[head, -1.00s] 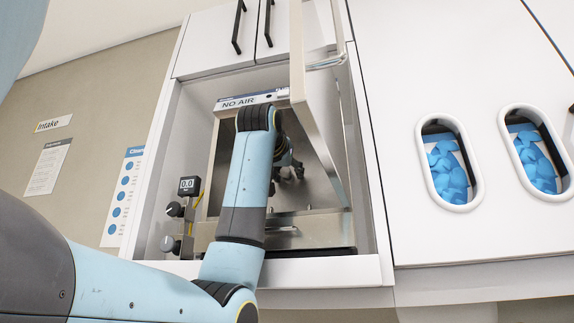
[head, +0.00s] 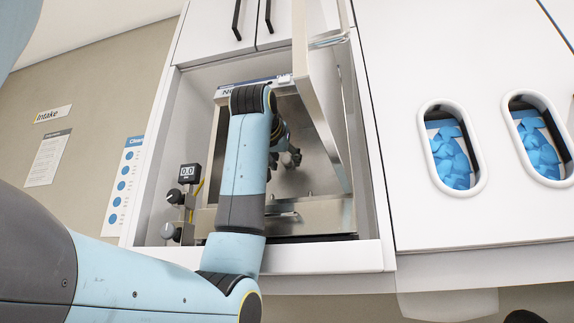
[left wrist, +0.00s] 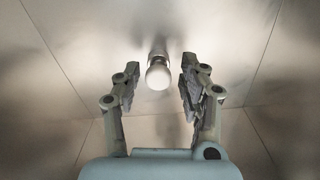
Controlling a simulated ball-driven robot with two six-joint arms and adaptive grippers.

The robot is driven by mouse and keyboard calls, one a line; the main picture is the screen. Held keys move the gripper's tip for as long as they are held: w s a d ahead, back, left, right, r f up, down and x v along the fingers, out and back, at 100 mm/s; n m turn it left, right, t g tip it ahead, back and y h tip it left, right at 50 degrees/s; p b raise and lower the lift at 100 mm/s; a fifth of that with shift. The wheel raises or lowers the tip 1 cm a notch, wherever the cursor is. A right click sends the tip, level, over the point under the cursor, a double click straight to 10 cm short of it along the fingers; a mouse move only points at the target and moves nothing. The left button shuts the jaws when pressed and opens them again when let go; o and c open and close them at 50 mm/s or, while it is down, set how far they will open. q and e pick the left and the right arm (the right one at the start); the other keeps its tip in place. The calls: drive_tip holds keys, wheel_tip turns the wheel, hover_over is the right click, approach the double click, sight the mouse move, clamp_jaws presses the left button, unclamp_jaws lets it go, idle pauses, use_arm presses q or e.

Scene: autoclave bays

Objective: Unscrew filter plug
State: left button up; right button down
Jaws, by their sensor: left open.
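The filter plug, a pale rounded knob on a short metal stem (left wrist: 158,75), shows in the left wrist view against the brushed metal chamber wall. My left gripper (left wrist: 160,66) is open, one finger on each side of the plug, with gaps between fingers and plug. I cannot tell whether the fingertips are level with the plug in depth. In the head view my left gripper (head: 286,158) is inside the open autoclave chamber (head: 313,209), partly hidden by my forearm. The plug cannot be made out there. My right gripper is not in view.
The chamber door (head: 320,105) stands open at the right of the bay. A gauge reading 0.0 (head: 189,173) with dark knobs is left of the chamber. Two oval openings (head: 450,148) with blue pieces are in the white panel at right.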

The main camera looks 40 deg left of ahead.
use_arm(q)
drive_tip(key=v, duration=0.9)
drive_tip(key=shift+d+r, duration=0.2)
drive_tip(key=shift+s+f, duration=0.1)
idle(0.4)
